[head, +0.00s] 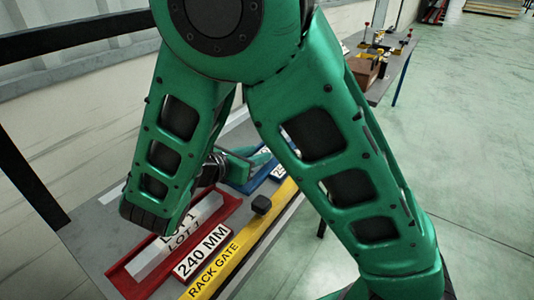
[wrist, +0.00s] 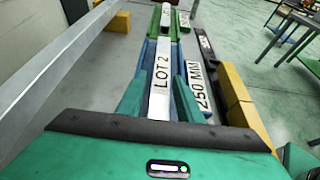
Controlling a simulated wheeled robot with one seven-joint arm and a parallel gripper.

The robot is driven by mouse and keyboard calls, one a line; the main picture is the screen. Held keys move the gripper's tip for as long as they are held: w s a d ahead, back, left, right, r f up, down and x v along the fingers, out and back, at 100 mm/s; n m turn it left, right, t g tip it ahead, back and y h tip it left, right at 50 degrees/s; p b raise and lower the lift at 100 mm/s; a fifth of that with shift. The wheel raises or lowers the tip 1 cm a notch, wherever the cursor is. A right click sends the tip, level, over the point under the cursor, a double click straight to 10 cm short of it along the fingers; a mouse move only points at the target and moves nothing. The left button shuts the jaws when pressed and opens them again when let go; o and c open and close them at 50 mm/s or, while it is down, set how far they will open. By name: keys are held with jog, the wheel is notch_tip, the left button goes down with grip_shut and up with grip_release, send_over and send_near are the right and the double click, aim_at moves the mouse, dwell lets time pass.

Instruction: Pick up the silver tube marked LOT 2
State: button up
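The silver tube marked LOT 2 (wrist: 161,80) lies lengthwise in a blue tray (wrist: 150,50) in the wrist view, its lettering facing up. My gripper (wrist: 161,90) has one green finger on each side of the tube. The fingers look open, with a narrow gap beside the tube; contact is not clear. In the head view my green arm hides the LOT 2 tube and most of my gripper; part of the blue tray (head: 262,178) shows between the arm links.
A red tray (head: 225,212) with a silver LOT 1 tube (head: 165,255) and a 240 MM label (head: 202,252) lies nearer. A yellow RACK GATE bar (head: 235,255) runs along the table edge. A 250 MM label (wrist: 198,88) sits beside the blue tray. A green tray (wrist: 163,25) lies beyond.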

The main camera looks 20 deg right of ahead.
aim_at(261, 152)
jog(key=shift+x, duration=1.75)
jog(key=shift+s, duration=0.1)
grip_shut()
